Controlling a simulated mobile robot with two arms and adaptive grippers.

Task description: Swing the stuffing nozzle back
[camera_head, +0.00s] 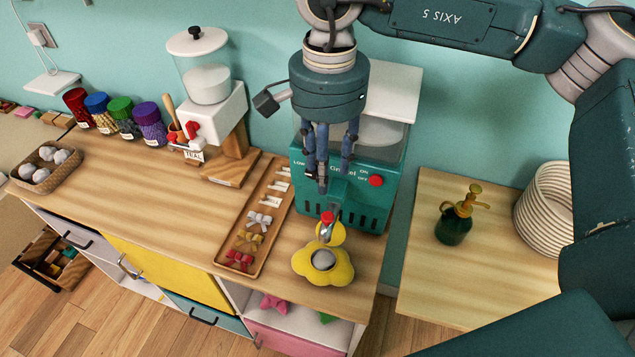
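The stuffing machine (345,198) is a teal box with a clear hopper, a red button and ON/OFF lettering. Its nozzle (324,236) is a short metal piece with a red knob (327,217) on top, low at the machine's front. A yellow flower-shaped cloth piece (334,274) with a grey round centre lies below and in front of the nozzle. My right gripper (327,181) points down in front of the machine, above the red knob. Its fingers look spread apart and empty, with a gap above the knob. My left gripper is out of view.
A wooden tray (230,262) with bows and white pieces lies left of the machine. A white dispenser (208,118), several coloured jars and a basket (45,186) stand further left. A green pump bottle (454,226) and a white ribbed basket (540,208) stand on the right table.

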